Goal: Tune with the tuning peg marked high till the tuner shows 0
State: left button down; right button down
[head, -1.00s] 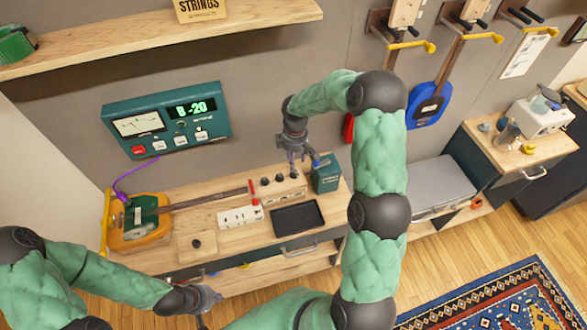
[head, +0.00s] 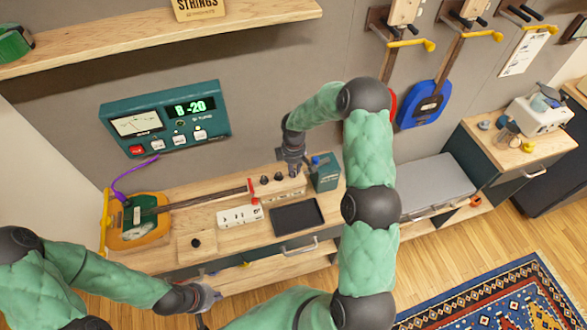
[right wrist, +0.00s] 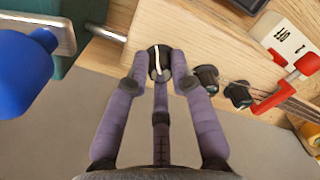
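The green tuner (head: 165,115) on the wall shows "-20" after a letter that looks like B. A row of black tuning pegs stands on a wooden block on the bench. In the right wrist view, my right gripper (right wrist: 160,62) has its fingers close on both sides of the end peg (right wrist: 158,58), which has a white line. I cannot tell if they press on it. Two more pegs (right wrist: 205,78) (right wrist: 238,94) stand beside it. No "high" mark is readable. My right gripper (head: 292,168) is also at the block in the head view. My left gripper (head: 205,297) is low at the bench's front, its fingers unclear.
An orange-and-green string instrument body (head: 138,232) lies at the bench's left. A blue guitar (head: 420,106) hangs at the right.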

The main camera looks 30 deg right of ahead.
dwell(0.3)
jog(key=m+b, duration=0.3)
jog(key=shift+f+m, duration=0.15)
jog(key=shift+m, duration=0.25)
jog(key=shift+m+b, duration=1.25)
jog(key=shift+m, duration=0.65)
jog(key=shift+s, duration=0.1)
jog(key=c, duration=1.1)
grip_release()
notch_tip(320, 180, up, 12)
jog(key=shift+d, duration=0.15)
